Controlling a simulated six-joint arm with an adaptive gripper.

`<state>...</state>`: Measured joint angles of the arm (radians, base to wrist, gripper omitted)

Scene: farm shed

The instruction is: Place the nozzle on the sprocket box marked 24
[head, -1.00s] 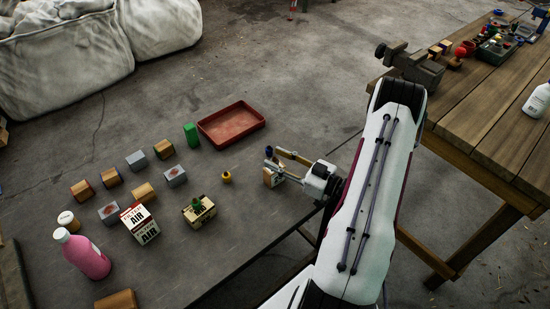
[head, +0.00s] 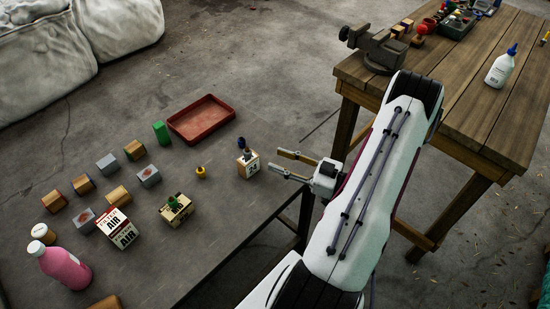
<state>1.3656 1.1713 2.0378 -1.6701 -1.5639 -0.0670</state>
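A small dark blue nozzle-like piece (head: 243,145) stands upright on top of a small box (head: 248,166) near the right edge of the grey table. The box has a pale face with a dark mark, too small to read for certain as 24, and a tan side. My gripper (head: 277,161) is open and empty just right of the box. Its two fingers point at the box, with a gap between them and it.
A small yellow piece (head: 201,172), a box with a green piece on top (head: 176,208), AIR box (head: 117,229), several blocks and a pink bottle (head: 64,268) stand left. A wooden bench (head: 490,100) stands right.

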